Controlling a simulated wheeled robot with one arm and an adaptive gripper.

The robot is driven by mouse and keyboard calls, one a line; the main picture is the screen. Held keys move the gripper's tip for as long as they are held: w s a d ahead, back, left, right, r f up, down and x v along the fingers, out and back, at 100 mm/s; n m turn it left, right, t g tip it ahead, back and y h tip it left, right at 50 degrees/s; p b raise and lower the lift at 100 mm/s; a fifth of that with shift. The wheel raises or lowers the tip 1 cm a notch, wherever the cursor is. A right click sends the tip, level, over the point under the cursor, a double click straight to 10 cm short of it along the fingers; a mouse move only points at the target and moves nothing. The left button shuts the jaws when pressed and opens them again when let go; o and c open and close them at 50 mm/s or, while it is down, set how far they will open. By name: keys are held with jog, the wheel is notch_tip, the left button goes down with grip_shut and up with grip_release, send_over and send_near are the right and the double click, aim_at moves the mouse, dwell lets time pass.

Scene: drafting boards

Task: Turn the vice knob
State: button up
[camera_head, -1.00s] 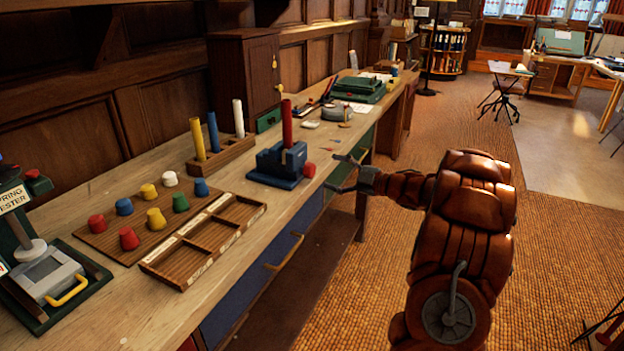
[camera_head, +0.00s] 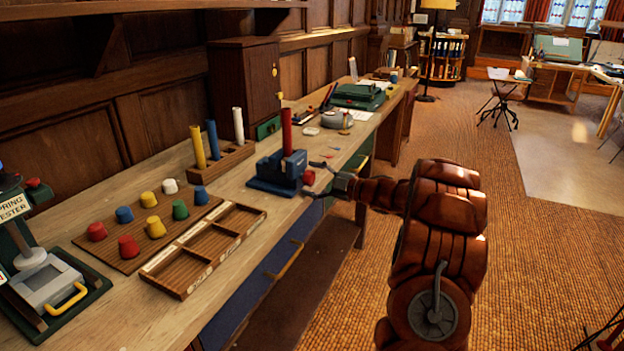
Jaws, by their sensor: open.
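The blue vice (camera_head: 278,172) sits near the front edge of the wooden bench, with a red rod (camera_head: 286,131) standing upright in it. Its red knob (camera_head: 309,178) sticks out on the right side, toward the bench's front edge. My gripper (camera_head: 312,180) is open, its two thin fingers pointing left at the knob. One finger is on the far side of the knob and the other on the near side. I cannot tell whether the fingers touch the knob.
A wooden tray with compartments (camera_head: 202,248) and a board of coloured knobs (camera_head: 128,262) lie left of the vice. A rack (camera_head: 230,160) with three rods stands behind. A spring tester (camera_head: 45,285) is at the far left.

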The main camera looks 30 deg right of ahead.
jog(key=c, duration=1.2)
jog(key=shift+o, duration=0.2)
jog(key=m+p, duration=0.1)
jog(key=p, duration=0.1)
jog(key=shift+r+m+p, duration=0.2)
jog(key=shift+m+p, duration=0.1)
jog(key=shift+p, duration=0.05)
jog(key=shift+m+p, duration=0.9)
jog(key=shift+p, duration=0.1)
jog(key=shift+f, duration=0.15)
jog(key=o, duration=1.2)
jog(key=shift+c, duration=0.2)
